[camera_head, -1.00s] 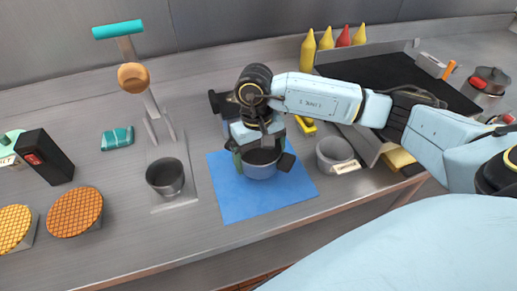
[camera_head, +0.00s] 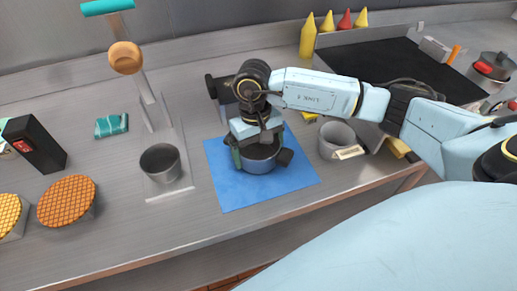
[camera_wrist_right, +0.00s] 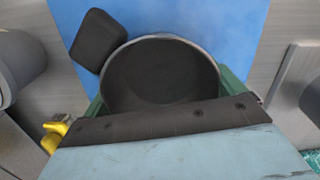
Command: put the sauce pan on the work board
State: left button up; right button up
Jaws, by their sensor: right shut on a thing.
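The sauce pan (camera_head: 259,164) is a small blue-grey pan with a dark inside and a dark square handle. It stands upright at the middle of the blue work board (camera_head: 228,194), seemingly resting on it. My right gripper (camera_head: 256,152) is over the pan from above and shut on it, with a green finger on each side. The wrist view shows the round dark pan (camera_wrist_right: 162,72) between the green fingers, with the blue board (camera_wrist_right: 207,18) behind it. The gripper hides part of the pan's rim. My left gripper is not in view.
A grey pot (camera_head: 334,138) stands right of the board. A dark metal cup (camera_head: 160,165) stands to its left under a press. A black griddle (camera_head: 392,72) and several sauce bottles (camera_head: 308,37) are at the back right. Waffle-patterned round pieces (camera_head: 66,201) lie at the left.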

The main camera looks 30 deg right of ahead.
aim_at(259, 158)
jog(key=shift+f+b, duration=0.35)
jog(key=o, duration=0.9)
jog(key=shift+o, duration=0.2)
jog(key=shift+r, duration=0.1)
jog(key=shift+r+p, duration=0.45)
jog(key=shift+r, duration=0.95)
jog(key=shift+r+p, duration=0.8)
jog(key=shift+r, duration=1.25)
